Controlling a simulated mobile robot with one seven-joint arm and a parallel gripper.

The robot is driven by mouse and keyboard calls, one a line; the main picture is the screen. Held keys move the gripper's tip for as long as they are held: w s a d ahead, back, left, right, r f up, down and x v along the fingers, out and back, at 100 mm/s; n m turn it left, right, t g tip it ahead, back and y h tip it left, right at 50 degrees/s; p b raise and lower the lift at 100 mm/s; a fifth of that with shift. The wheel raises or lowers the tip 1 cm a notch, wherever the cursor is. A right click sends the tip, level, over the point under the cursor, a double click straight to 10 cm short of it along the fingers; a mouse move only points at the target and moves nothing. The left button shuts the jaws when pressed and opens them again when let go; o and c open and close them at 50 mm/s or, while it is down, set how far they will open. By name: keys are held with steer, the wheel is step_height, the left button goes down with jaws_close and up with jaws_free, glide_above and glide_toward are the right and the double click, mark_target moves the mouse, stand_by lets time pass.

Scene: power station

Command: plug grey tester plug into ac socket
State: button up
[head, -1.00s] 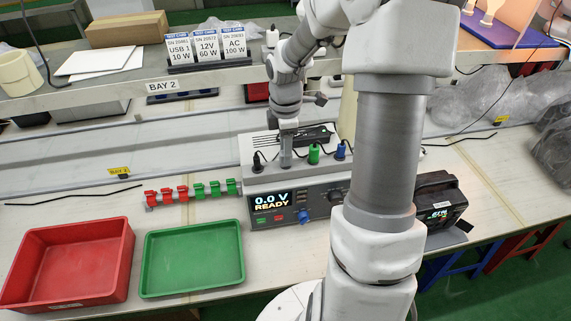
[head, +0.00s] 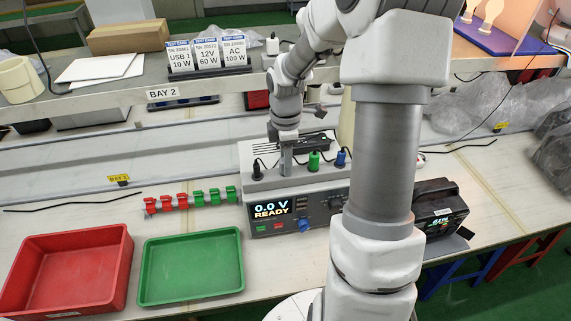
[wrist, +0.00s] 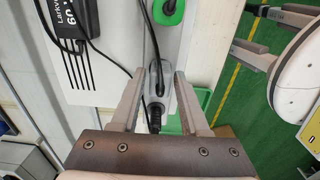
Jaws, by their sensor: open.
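The grey tester plug (wrist: 158,92) stands on top of the tester box (head: 262,191), between a black plug (head: 257,171) and a green plug (head: 314,160). The grey plug also shows in the head view (head: 285,166), just under my gripper (head: 287,150). In the wrist view my gripper (wrist: 160,75) is open, with one finger on each side of the grey plug. I cannot tell whether the fingers touch it. A blue plug (head: 340,158) stands right of the green one. A power station (head: 438,207) is partly behind my arm; I cannot make out its AC socket.
Red and green clips (head: 190,199) stand left of the tester. A red tray (head: 124,262) and a green tray (head: 240,262) are at the front left. A shelf with test cards (head: 207,57) runs behind. Black cables cross the tester's top. Plastic-wrapped goods (head: 485,100) lie at right.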

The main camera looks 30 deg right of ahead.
jaws_close()
steer(key=shift+r+p, duration=2.85)
steer(key=shift+r, duration=0.2)
steer(key=shift+f, duration=0.1)
